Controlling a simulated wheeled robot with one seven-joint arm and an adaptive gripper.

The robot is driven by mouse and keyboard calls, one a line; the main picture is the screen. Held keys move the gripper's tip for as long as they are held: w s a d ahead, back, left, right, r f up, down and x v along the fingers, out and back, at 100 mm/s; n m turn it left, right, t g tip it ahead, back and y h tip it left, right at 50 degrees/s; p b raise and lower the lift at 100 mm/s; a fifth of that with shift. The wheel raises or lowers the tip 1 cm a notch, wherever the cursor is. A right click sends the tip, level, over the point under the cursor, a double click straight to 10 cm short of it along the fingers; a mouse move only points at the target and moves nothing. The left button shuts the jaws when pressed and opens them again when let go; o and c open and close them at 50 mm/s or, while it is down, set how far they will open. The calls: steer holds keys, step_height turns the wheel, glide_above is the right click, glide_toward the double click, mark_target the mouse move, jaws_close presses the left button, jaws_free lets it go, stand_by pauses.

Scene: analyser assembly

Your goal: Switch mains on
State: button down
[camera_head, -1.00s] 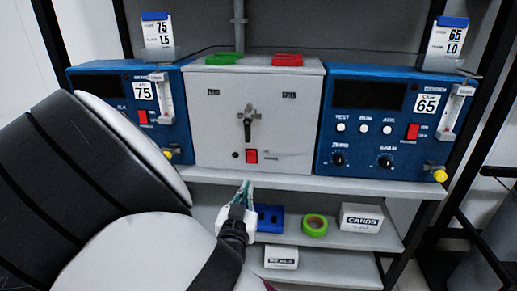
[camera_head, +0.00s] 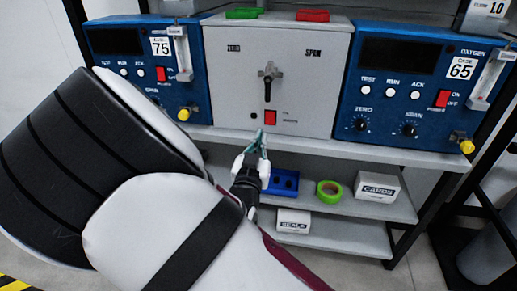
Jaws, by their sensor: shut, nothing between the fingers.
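A grey box (camera_head: 222,75) stands in the middle of the shelf. A red rocker switch (camera_head: 270,117) is low on its front, with small unreadable lettering beside it. Two blue analysers flank it: the "75" one (camera_head: 110,95) on the left has a red switch (camera_head: 161,74), and the "65" one (camera_head: 385,80) on the right has a red switch (camera_head: 443,97). My gripper (camera_head: 262,138) is shut and empty, pointing up just below the grey box's red switch in the picture. Whether it touches anything cannot be told. Which way the switches are set is too small to tell.
A black lever (camera_head: 268,85) sits above the grey box's switch. Green (camera_head: 243,13) and red (camera_head: 312,15) pieces lie on its top. The lower shelf holds a blue block (camera_head: 285,183), green tape (camera_head: 329,192) and a "CARDS" box (camera_head: 378,187); a "SEALS" box (camera_head: 294,221) is lower.

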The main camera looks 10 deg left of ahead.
mark_target(269, 113)
steer(key=w, duration=0.3)
steer(key=w+b, duration=0.1)
steer(key=w, duration=0.2)
steer(key=w+r, duration=0.1)
steer(key=w, duration=0.1)
steer(key=shift+w+d+b, duration=0.2)
steer(key=shift+w+b, duration=0.1)
steer(key=shift+w, duration=0.1)
steer(key=shift+w+d+r+g+p, duration=0.1)
steer(key=shift+w+r+g+p, duration=0.4)
steer(key=shift+p, duration=0.7)
steer(key=shift+r+g+p, duration=0.3)
steer(key=shift+g+p, duration=0.3)
steer(key=shift+p, duration=0.3)
steer(key=shift+f+b, duration=0.25)
steer(key=shift+b, duration=0.05)
